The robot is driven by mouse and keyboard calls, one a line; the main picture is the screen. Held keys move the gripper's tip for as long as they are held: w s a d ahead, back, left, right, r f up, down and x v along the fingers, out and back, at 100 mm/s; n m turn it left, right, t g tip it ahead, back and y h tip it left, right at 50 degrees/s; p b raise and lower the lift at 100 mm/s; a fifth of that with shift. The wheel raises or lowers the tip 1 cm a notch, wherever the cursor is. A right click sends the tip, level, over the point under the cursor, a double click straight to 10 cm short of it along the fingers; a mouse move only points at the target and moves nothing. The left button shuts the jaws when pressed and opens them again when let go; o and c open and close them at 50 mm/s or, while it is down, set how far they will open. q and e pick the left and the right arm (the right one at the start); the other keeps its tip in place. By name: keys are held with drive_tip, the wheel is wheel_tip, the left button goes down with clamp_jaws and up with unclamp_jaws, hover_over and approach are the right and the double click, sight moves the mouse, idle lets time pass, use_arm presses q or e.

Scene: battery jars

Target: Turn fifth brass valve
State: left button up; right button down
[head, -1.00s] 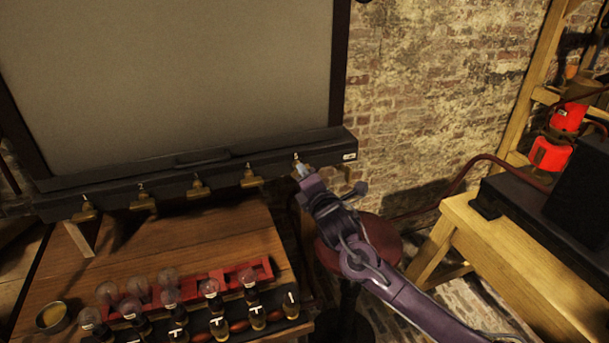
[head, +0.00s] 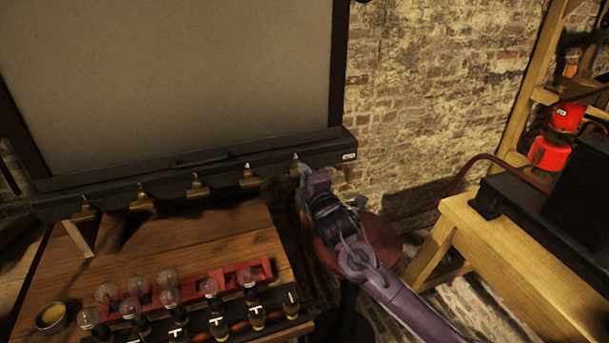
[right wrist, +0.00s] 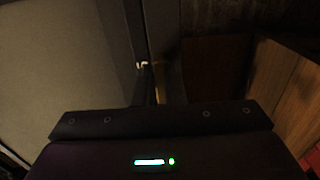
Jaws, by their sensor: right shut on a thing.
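Several brass valves hang in a row along the black rail (head: 110,194) under the grey panel. The four to the left, such as the first valve (head: 85,213) and the fourth valve (head: 250,180), are free. The fifth valve (head: 295,170), at the right end, is partly hidden by my right gripper (head: 303,172). That gripper is shut on the fifth valve, reaching it from the lower right. In the right wrist view a bit of brass (right wrist: 157,96) shows between the dark fingers (right wrist: 157,82). How far the valve is turned is hidden. My left gripper is out of view.
A wooden table (head: 180,245) below the rail holds a red rack (head: 262,268), several glass-topped jars and a small bowl (head: 52,317). A round red-brown stool (head: 385,240) stands under my right arm. A pale wooden bench (head: 530,260) with black boxes is at right.

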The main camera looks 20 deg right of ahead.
drive_tip(key=shift+f, duration=0.15)
drive_tip(key=c, duration=1.5)
unclamp_jaws()
drive_tip(key=s+b, duration=0.2)
drive_tip(key=s, duration=0.6)
drive_tip(key=shift+d, duration=0.2)
